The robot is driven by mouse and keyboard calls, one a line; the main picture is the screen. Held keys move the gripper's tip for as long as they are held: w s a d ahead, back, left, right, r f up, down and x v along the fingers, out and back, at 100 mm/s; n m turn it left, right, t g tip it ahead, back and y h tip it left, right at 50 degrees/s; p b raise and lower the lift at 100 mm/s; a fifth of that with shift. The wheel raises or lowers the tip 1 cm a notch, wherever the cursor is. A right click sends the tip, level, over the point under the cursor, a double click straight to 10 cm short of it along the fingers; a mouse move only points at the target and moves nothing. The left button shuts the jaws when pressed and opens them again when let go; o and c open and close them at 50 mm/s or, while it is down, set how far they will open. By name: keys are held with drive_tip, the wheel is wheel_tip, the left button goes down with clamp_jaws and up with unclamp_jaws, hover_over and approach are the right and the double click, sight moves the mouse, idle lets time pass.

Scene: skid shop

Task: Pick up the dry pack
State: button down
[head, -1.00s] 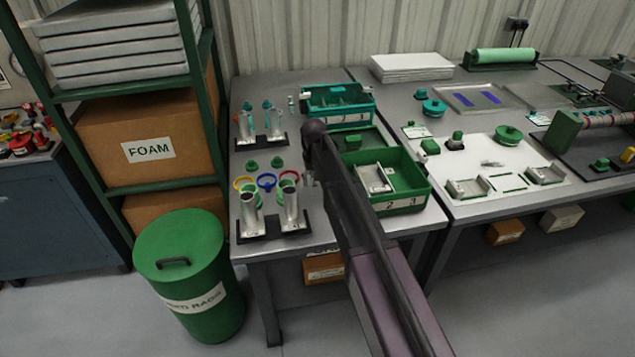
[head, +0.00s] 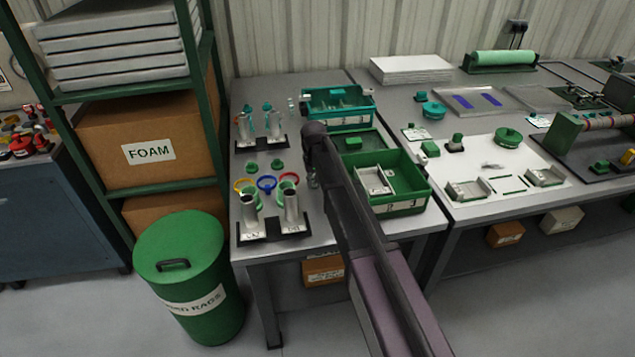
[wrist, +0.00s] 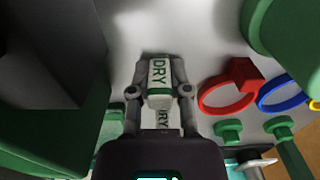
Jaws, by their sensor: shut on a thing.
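The dry pack (wrist: 160,82) is a small white packet with a green stripe and green "DRY" lettering. In the wrist view it sits between the two grey fingers of my gripper (wrist: 158,88), which is shut on it. A second "DRY" marking (wrist: 162,118) shows nearer the palm; I cannot tell whether it is on the same pack or another. In the head view my gripper (head: 313,179) is mostly hidden behind my arm, left of the green bin (head: 410,208), and the pack cannot be made out there.
Red and blue rings (wrist: 228,88) lie right of my gripper in the wrist view. Metal tubes in a dark stand (head: 272,230) are at the table's front left. A teal divided bin (head: 338,121) stands behind. A green wall fills the wrist view's left side (wrist: 50,110).

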drive_tip(key=shift+r, duration=0.1)
wheel_tip(320, 180, up, 10)
drive_tip(key=p, duration=1)
idle(0.7)
wheel_tip(320, 180, up, 24)
drive_tip(key=p, duration=2.4)
drive_tip(key=shift+s, duration=0.15)
drive_tip(key=shift+d, duration=0.1)
